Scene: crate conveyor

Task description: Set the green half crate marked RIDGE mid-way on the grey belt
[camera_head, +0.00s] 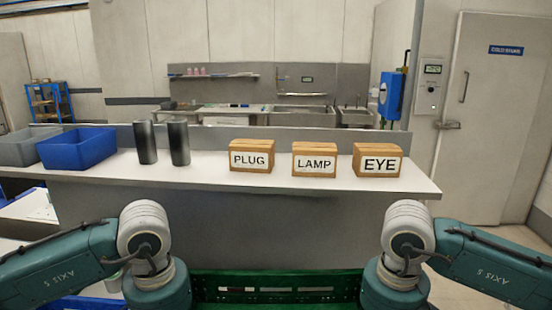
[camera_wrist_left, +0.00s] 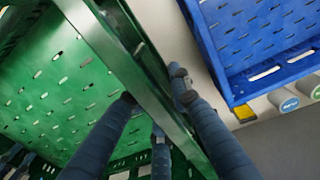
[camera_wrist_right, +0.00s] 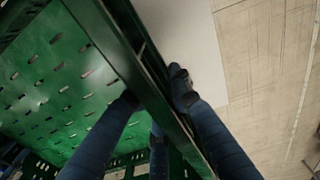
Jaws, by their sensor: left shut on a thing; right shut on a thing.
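A green crate (camera_head: 277,283) is at the bottom middle of the head view, between my two arms and partly cut off by the frame. No RIDGE marking is readable on it. My left gripper (camera_wrist_left: 156,98) is shut on one wall of the green crate (camera_wrist_left: 60,90), with fingers on both sides of the wall. My right gripper (camera_wrist_right: 155,98) is shut the same way on a wall of the crate (camera_wrist_right: 60,85). In the head view both grippers are hidden below my wrists. I cannot make out a grey belt in any view.
A long white counter (camera_head: 205,180) runs ahead, bearing PLUG (camera_head: 250,156), LAMP (camera_head: 314,160) and EYE (camera_head: 377,160) boxes, two dark cylinders, a blue bin (camera_head: 75,148) and a grey bin (camera_head: 25,147). A blue crate (camera_wrist_left: 235,65) lies beside the left gripper. Floor shows beside the right.

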